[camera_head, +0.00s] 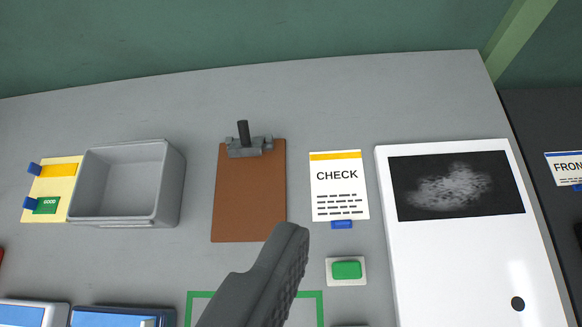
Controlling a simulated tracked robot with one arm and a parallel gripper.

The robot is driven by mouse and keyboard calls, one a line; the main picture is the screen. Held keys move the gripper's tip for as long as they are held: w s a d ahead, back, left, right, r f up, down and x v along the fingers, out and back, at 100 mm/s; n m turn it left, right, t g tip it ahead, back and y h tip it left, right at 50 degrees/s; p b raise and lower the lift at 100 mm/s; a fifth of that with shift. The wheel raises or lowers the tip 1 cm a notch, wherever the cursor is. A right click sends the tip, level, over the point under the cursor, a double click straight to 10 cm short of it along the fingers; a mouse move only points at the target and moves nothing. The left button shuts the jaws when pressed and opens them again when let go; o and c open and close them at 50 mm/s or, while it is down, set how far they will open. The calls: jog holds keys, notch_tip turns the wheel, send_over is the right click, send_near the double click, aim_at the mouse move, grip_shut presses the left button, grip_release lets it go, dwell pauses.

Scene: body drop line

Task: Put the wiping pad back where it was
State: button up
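One dark grey finger of my gripper (262,277) rises from the bottom edge of the view, its ridged face turned right. No second finger shows clearly, so I cannot tell how far the gripper is open. Nothing is seen held at the fingertip. A green rectangular outline (205,295) on the grey bench lies partly behind the finger. I cannot make out a wiping pad for certain. Two blue-faced items, one in a pale frame (20,314) and one in a dark frame (115,317), are cut off at the lower left.
A grey bin (160,221) stands empty at left beside a yellow card (58,184). A brown clipboard (249,195), a CHECK card (339,190) and a green block on a white base (347,270) lie mid-bench. A white panel with a dark screen (440,260) is right. The back strip is clear.

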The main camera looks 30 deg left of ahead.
jog(key=s+r+t, duration=0.2)
jog(key=s+r, duration=0.3)
jog(key=r, duration=0.2)
jog(key=s+r+m+t, duration=0.1)
jog(key=s+r+t, duration=0.2)
jog(key=r, duration=0.5)
jog(key=shift+s+a, duration=0.3)
jog(key=shift+s, duration=0.55)
